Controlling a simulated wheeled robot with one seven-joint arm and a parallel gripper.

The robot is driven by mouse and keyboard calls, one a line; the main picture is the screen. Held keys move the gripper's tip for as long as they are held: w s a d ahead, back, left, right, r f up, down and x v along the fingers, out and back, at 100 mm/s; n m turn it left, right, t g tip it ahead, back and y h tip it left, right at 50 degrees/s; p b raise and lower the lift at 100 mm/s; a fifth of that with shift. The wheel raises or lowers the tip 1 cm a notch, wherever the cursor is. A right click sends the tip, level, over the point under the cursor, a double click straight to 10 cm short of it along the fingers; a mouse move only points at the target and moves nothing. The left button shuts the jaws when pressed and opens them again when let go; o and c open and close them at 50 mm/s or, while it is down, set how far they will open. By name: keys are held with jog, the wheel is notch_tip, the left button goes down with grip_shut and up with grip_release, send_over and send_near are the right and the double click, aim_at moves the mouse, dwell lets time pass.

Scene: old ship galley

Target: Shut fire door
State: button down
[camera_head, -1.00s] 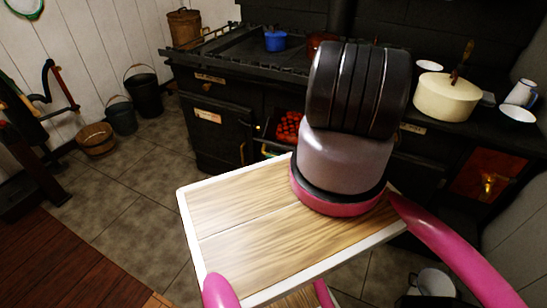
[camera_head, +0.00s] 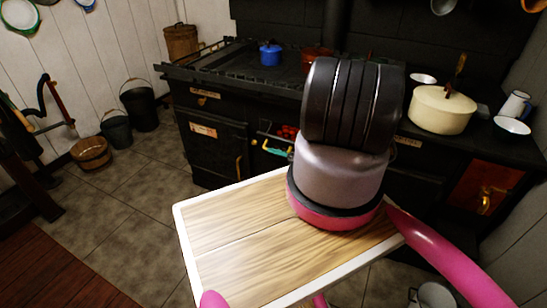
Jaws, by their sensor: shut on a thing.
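A firebox opening with red coals (camera_head: 289,131) shows in the middle of the black stove (camera_head: 240,105), just left of my arm. A short teal-and-yellow piece (camera_head: 276,149) shows below the coals; I cannot tell what it belongs to. I cannot make out the fire door itself or how far open it is; my arm covers the area to the right of the coals. My gripper is hidden behind my arm, so its contact with the door does not show.
A closed dark oven door (camera_head: 217,145) is left of the coals. A copper-coloured panel with a brass latch (camera_head: 486,197) is at the right. A blue pot (camera_head: 270,54) and cream pot (camera_head: 441,110) stand on the stove. Buckets and a wooden tub (camera_head: 90,154) stand left; the tiled floor between is clear.

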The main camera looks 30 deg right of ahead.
jog(key=shift+w+d+r, duration=0.15)
jog(key=shift+w+r, duration=0.1)
jog(key=shift+r, duration=0.2)
jog(key=c, duration=0.8)
grip_release()
jog(key=shift+r, duration=0.1)
jog(key=shift+s, duration=0.1)
jog(key=v, duration=1)
jog(key=shift+s+d, duration=0.25)
jog(key=shift+d, duration=0.05)
jog(key=v, duration=1.2)
jog(key=shift+s, duration=0.2)
